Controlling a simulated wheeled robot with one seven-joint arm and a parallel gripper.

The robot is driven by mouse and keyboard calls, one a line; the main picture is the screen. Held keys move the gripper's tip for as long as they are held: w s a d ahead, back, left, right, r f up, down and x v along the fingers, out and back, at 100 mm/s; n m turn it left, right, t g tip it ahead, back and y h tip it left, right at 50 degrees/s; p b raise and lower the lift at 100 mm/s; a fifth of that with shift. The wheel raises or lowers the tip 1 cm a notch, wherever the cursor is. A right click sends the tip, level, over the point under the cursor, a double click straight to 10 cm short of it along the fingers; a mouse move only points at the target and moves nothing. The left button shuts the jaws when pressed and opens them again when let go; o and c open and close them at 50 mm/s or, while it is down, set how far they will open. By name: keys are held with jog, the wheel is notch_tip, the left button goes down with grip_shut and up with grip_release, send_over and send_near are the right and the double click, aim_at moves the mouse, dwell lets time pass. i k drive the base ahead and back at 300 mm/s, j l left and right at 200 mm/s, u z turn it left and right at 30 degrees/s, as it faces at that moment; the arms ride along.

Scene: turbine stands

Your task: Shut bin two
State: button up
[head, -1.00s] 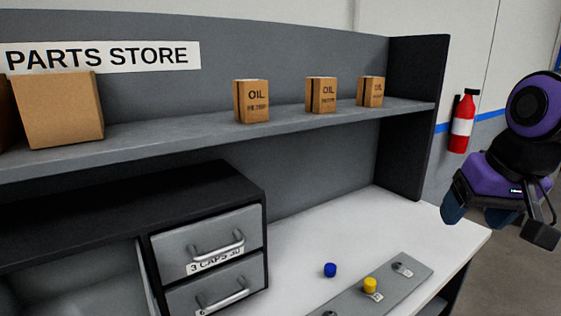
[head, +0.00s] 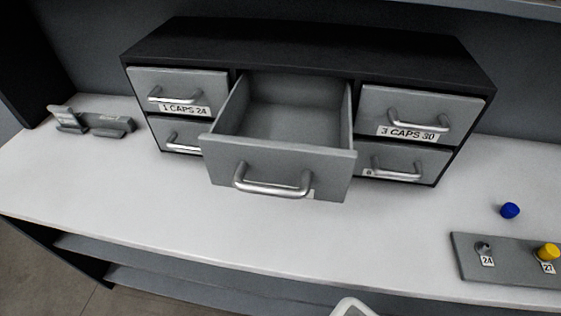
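Bin two, the top middle drawer (head: 278,168) of the dark cabinet, is pulled well out. Its inside looks empty, and its silver handle (head: 270,187) faces me. Most of its label is hidden behind the handle. Bin one (head: 180,90), labelled "1 CAPS 24", is shut on its left. Bin three (head: 420,115), labelled "3 CAPS 30", is shut on its right. The open drawer hides most of the bottom middle one.
The white bench top (head: 200,235) is clear in front of the cabinet (head: 310,45). A grey holder (head: 95,123) stands at left. At right are a blue cap (head: 509,210) and a grey plate (head: 470,262) with a yellow cap (head: 547,252).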

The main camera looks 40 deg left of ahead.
aim_at(286, 136)
jog(key=u, duration=1.8)
jog(key=k+l, duration=0.6)
jog(key=l, duration=0.2)
jog(key=j+z, duration=0.05)
